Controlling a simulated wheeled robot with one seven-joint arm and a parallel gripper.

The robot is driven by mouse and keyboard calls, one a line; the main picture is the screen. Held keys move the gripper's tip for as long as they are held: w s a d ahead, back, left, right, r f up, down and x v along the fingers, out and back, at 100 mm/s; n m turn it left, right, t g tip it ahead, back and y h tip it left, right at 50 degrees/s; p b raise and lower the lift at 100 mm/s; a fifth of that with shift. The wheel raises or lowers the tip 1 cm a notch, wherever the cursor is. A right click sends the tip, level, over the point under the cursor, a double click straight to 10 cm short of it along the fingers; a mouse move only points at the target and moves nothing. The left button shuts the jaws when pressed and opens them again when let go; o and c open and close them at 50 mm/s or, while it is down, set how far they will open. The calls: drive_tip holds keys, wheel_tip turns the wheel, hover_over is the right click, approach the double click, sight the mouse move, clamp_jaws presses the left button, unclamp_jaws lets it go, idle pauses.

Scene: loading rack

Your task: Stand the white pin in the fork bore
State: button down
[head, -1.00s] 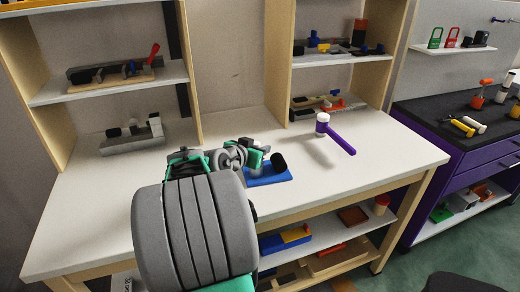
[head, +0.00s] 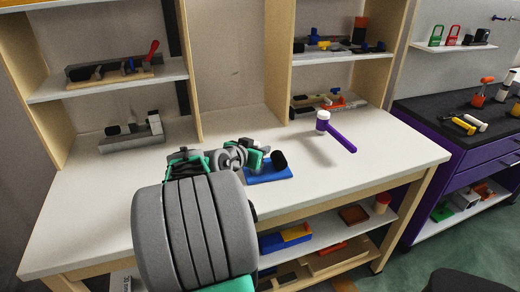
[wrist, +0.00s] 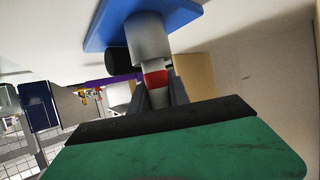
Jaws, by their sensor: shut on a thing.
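My gripper (wrist: 157,88) is shut on the white pin (wrist: 158,98), which has a red band near the fingertips. In the wrist view the pin lines up with a grey cylindrical part (wrist: 149,40) on a blue plate (wrist: 112,28). The pin's far end meets that part; I cannot tell how deep it is in the bore. A black cylinder (wrist: 118,62) is beside the grey part. In the head view my gripper (head: 254,158) is over the left side of the blue base (head: 268,178), beside the black cylinder (head: 279,159), and hides the pin.
A purple-handled mallet (head: 338,137) with a white-faced head lies on the white bench (head: 365,165), right of the blue base. A grey fixture block (head: 131,142) stands at the back left. Shelves with fixtures rise behind. The bench's right side is clear.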

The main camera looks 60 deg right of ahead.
drive_tip(key=shift+f+b, duration=0.55)
idle(0.4)
drive_tip(key=c, duration=1.1)
unclamp_jaws()
drive_tip(key=shift+c, duration=0.2)
drive_tip(key=shift+a, duration=0.1)
